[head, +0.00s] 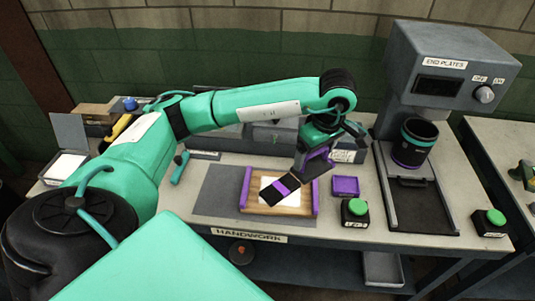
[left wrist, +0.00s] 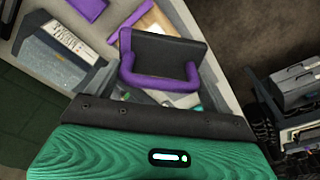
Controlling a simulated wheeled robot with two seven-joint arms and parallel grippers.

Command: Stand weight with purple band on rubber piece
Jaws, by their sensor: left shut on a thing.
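My left gripper (head: 312,166) is shut on the black weight with the purple band (head: 283,188). The weight is tilted and reaches left and down from the gripper, over a wooden board. A white piece (head: 293,198), perhaps the rubber piece, lies on the wooden board (head: 252,191) between two purple rails, partly hidden by the weight. I cannot tell whether the weight touches it. In the left wrist view a dark block (left wrist: 165,48) with purple parts around it sits in front of the gripper. My right gripper is not in view.
A purple tray (head: 345,186) and a green-button box (head: 355,211) stand right of the board. Further right is the grey END PLATES machine (head: 440,75) with a black banded cup (head: 413,143). A dark mat (head: 215,190) lies left of the board. Grey boxes stand behind.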

